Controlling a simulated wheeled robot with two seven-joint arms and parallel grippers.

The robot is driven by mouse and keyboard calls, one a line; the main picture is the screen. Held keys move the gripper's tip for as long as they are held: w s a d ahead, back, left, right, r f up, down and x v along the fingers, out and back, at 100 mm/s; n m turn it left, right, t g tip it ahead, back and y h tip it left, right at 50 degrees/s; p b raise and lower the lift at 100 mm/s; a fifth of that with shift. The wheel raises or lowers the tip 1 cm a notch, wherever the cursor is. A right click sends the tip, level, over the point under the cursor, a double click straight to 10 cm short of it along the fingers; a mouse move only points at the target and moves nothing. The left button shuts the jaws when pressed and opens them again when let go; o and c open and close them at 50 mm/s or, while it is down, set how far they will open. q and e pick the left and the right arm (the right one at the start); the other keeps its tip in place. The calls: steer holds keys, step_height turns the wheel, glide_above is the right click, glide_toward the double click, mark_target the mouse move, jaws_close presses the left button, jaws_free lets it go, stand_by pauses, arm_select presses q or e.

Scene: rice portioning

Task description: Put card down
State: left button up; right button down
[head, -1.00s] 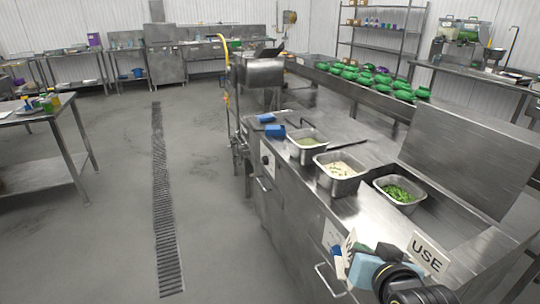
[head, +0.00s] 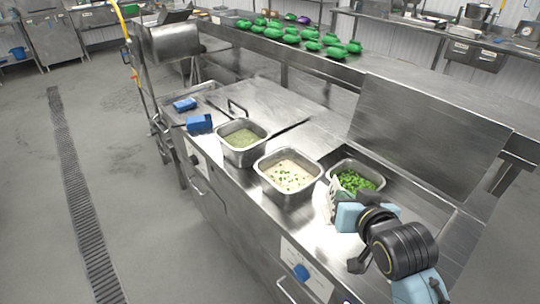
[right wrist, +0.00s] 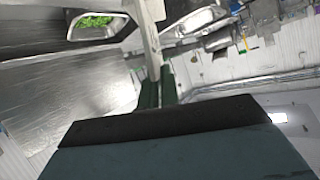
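My right gripper (head: 341,213) is at the lower right in the head view, over the steel counter's front part, beside the pan of green vegetables. It is shut on the white card (head: 330,203), which shows only as a narrow pale piece at the fingertips; its lettering is turned out of sight. In the right wrist view the card (right wrist: 151,40) is a pale strip seen nearly edge-on, rising from between the dark fingers (right wrist: 158,92). I cannot tell whether the card touches the counter. My left gripper is not in view.
The steel counter (head: 318,236) holds a pan of green vegetables (head: 335,166), a pan of pale rice-like food (head: 263,174) and a pan of greenish food (head: 226,149). Two blue blocks, one nearer (head: 199,124), lie at its left end. Green items (head: 292,38) line the rear shelf.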

steer(key=w+n+p, duration=0.1)
steer(key=p, duration=0.1)
steer(key=w+d+r+n+y+p, duration=0.1)
steer(key=n+p, duration=0.1)
steer(key=shift+r+g, duration=0.3)
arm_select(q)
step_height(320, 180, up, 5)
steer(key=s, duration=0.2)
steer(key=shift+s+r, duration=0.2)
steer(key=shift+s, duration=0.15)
arm_select(e)
steer(key=shift+n+y, duration=0.3)
steer(key=shift+w+d+f, duration=0.1)
steer(key=shift+d+f, duration=0.05)
steer(key=shift+f, duration=1.6)
steer(key=shift+w+d+f, duration=0.1)
steer(key=shift+w+f, duration=0.05)
steer(key=shift+f, duration=1.65)
steer(key=shift+w+d+f, duration=0.1)
steer(key=shift+d+f, duration=0.05)
steer(key=shift+f, duration=1.6)
steer(key=shift+f, duration=0.15)
steer(key=c, duration=1.6)
jaws_free()
steer(key=shift+c, duration=0.2)
